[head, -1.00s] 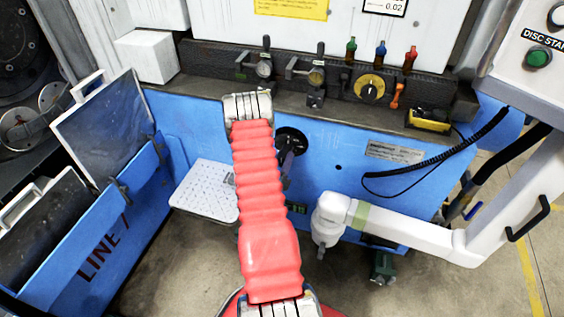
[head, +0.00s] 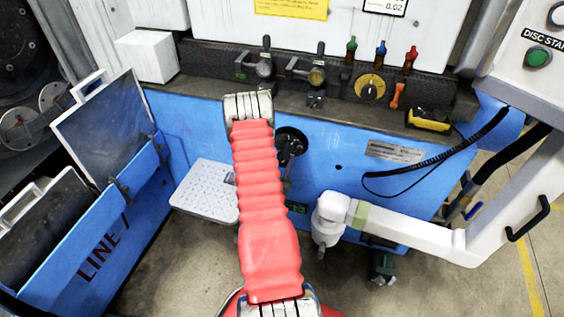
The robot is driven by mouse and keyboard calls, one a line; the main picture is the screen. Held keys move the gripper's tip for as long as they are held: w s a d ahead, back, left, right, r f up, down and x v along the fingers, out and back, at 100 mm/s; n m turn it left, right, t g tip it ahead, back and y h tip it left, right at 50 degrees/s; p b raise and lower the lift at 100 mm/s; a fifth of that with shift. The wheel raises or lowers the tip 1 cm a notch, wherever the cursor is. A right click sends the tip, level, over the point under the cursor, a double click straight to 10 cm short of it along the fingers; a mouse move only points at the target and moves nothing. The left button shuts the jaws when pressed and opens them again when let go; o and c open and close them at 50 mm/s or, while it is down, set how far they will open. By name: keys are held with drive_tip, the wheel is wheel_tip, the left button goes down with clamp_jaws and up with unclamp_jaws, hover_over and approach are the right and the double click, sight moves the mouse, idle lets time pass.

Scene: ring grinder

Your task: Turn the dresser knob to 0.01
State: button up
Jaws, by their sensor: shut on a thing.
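The dresser knob appears to be the black round knob (head: 291,143) on the blue front panel, just right of my arm's red sleeve. Part of it is hidden. My gripper (head: 284,168) is mostly hidden behind the sleeve; only a dark part shows by the knob, where it is shut on it. The fingertips cannot be made out. A display (head: 385,6) at the top edge reads 0.02; its upper part is cut off.
A dark ledge (head: 330,95) above carries gauges, a yellow dial (head: 370,87) and coloured levers. A white perforated tray (head: 205,190) is left of my arm. A white jointed arm (head: 400,228) stands at the right. Framed panels (head: 105,125) stand at the left.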

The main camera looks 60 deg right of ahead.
drive_tip(key=shift+m, duration=0.5)
drive_tip(key=o, duration=1)
drive_tip(key=shift+o, duration=0.2)
drive_tip(key=s+a, duration=0.2)
drive_tip(key=a, duration=1.1)
drive_tip(key=shift+a, duration=0.3)
drive_tip(key=shift+f, duration=0.1)
